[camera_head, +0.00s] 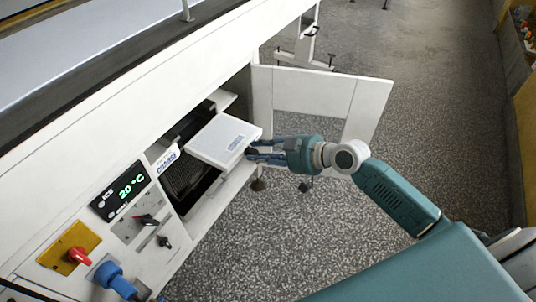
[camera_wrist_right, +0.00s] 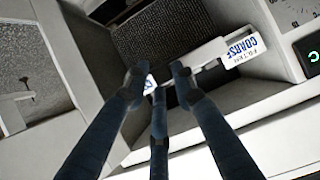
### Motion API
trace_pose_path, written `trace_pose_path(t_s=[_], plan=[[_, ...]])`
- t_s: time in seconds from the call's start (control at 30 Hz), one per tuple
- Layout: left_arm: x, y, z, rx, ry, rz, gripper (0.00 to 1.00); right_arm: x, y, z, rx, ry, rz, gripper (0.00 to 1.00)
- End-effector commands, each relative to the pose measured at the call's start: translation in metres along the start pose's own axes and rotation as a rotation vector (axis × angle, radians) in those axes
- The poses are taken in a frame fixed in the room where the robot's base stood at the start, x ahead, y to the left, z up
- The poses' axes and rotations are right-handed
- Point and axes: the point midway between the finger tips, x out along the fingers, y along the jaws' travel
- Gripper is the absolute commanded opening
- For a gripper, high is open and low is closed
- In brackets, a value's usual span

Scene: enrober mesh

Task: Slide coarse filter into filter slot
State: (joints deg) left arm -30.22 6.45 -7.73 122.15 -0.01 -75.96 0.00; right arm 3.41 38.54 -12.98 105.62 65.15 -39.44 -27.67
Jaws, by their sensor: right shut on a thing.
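A flat white filter (camera_head: 215,139) with a blue-lettered label sits partly out of an opening in the white machine's side. My right gripper (camera_head: 252,149) is shut on its outer right edge. In the right wrist view, the fingertips of the right gripper (camera_wrist_right: 155,82) meet at a small label they partly hide. A label reading COARSE (camera_head: 166,159) marks the slot beside the filter; it also shows in the right wrist view (camera_wrist_right: 243,49). Dark mesh (camera_head: 187,176) shows inside the opening. How deep the filter sits in the slot is hidden. My left gripper is not in view.
A white door (camera_head: 262,102) stands open beyond the opening. Left of the opening are a 20 °C display (camera_head: 125,191), black knobs (camera_head: 147,220), a red knob (camera_head: 80,256) and a blue knob (camera_head: 113,279). The speckled floor (camera_head: 285,240) in front of the machine is clear.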

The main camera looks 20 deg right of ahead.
Motion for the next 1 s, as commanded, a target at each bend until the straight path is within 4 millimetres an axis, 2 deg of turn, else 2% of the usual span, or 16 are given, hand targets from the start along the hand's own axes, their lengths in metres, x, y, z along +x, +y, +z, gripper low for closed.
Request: trace_pose_path(t_s=[0.3,1.0], plan=[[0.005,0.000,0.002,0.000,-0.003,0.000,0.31,0.015,0.000,-0.009,0.000,0.002,0.000,0.00],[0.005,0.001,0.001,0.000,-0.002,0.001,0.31,0.016,0.000,-0.010,0.000,0.001,0.000,0.00]])
